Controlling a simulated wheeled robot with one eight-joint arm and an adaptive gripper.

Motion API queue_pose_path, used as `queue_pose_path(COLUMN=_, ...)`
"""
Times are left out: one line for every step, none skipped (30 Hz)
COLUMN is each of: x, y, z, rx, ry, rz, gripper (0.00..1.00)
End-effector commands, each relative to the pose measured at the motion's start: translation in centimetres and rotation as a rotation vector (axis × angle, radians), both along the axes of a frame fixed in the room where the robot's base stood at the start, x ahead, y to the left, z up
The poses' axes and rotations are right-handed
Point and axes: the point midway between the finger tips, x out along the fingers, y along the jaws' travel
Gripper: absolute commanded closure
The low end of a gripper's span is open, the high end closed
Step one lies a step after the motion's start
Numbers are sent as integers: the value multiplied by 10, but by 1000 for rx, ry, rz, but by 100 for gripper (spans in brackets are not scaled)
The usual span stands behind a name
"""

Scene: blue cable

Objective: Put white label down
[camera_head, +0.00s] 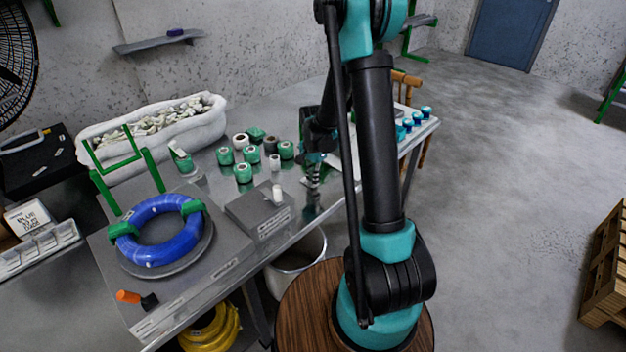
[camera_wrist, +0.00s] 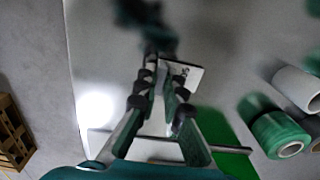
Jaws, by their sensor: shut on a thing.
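The label is too small to make out clearly in the head view. The grey tabletop below is blurred in the wrist view, so the label's height above it is hard to tell.
Several green-and-white rolls (camera_head: 244,172) stand left of my gripper; some show in the wrist view (camera_wrist: 280,135). A blue cable coil (camera_head: 160,230) lies on a round plate at the front left. A grey block (camera_head: 260,210) and a white bin of pieces (camera_head: 150,130) are nearby.

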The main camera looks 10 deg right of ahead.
Motion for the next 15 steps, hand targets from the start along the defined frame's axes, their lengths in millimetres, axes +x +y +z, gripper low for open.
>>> queue_pose_path(x=0, y=0, z=0, rx=0, ry=0, rz=0, gripper=100)
queue_pose_path(x=0, y=0, z=0, rx=0, ry=0, rz=0, gripper=100)
queue_pose_path(x=0, y=0, z=0, rx=0, ry=0, rz=0, gripper=100)
queue_pose_path(x=0, y=0, z=0, rx=0, ry=0, rz=0, gripper=100)
queue_pose_path(x=0, y=0, z=0, rx=0, ry=0, rz=0, gripper=100)
queue_pose_path(x=0, y=0, z=-1, rx=0, ry=0, rz=0, gripper=100)
queue_pose_path(x=0, y=0, z=-2, rx=0, ry=0, rz=0, gripper=100)
queue_pose_path(x=0, y=0, z=-3, rx=0, ry=0, rz=0, gripper=91)
queue_pose_path(x=0, y=0, z=-2, rx=0, ry=0, rz=0, gripper=86)
queue_pose_path(x=0, y=0, z=-2, rx=0, ry=0, rz=0, gripper=82)
queue_pose_path(x=0, y=0, z=-2, rx=0, ry=0, rz=0, gripper=78)
queue_pose_path(x=0, y=0, z=-2, rx=0, ry=0, rz=0, gripper=73)
queue_pose_path(x=0, y=0, z=-2, rx=0, ry=0, rz=0, gripper=71)
queue_pose_path(x=0, y=0, z=-2, rx=0, ry=0, rz=0, gripper=71)
queue_pose_path(x=0, y=0, z=-2, rx=0, ry=0, rz=0, gripper=71)
